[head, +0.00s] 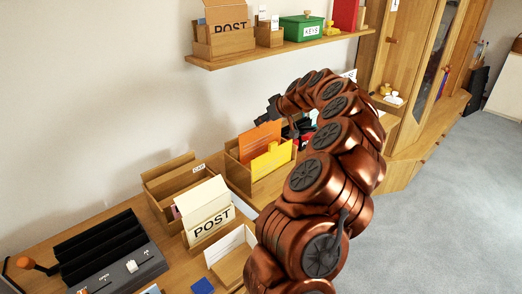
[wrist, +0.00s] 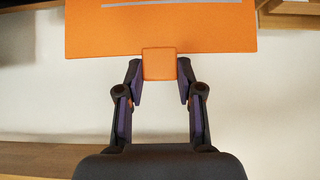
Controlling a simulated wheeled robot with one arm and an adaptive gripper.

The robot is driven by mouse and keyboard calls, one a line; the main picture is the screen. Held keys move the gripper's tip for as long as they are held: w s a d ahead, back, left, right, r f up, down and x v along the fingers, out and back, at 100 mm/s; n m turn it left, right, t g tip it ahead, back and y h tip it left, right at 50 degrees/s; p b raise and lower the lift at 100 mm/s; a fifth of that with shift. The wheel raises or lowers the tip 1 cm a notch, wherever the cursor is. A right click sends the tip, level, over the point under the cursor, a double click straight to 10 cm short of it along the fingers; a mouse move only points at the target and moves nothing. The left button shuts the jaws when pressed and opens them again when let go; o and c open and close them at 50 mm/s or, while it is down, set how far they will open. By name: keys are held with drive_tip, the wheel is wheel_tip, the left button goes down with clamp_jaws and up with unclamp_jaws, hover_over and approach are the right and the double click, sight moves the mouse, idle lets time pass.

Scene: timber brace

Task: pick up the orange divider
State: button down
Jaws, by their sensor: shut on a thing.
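The orange divider (head: 259,137) is a flat sheet standing at the left of a wooden box (head: 268,184), behind a yellow divider (head: 272,160). In the wrist view the orange divider (wrist: 160,28) fills the top, with a small square tab toward me. My gripper (wrist: 160,70) has one finger on each side of this tab and is shut on it. In the head view, my arm comes over from the right and partly hides the gripper. Whether the divider's lower edge is clear of the box floor is hidden.
A wooden tray (head: 168,181) and a POST holder (head: 208,215) stand left of the box. A black slotted rack (head: 105,250) is at the lower left. A wall shelf (head: 285,48) with boxes and a green KEYS case (head: 301,28) hangs above. A cabinet (head: 420,75) stands right.

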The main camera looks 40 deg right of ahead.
drive_tip(key=shift+r, duration=0.15)
wheel_tip(320, 180, up, 8)
drive_tip(key=shift+f, duration=0.2)
idle(1.1)
idle(0.3)
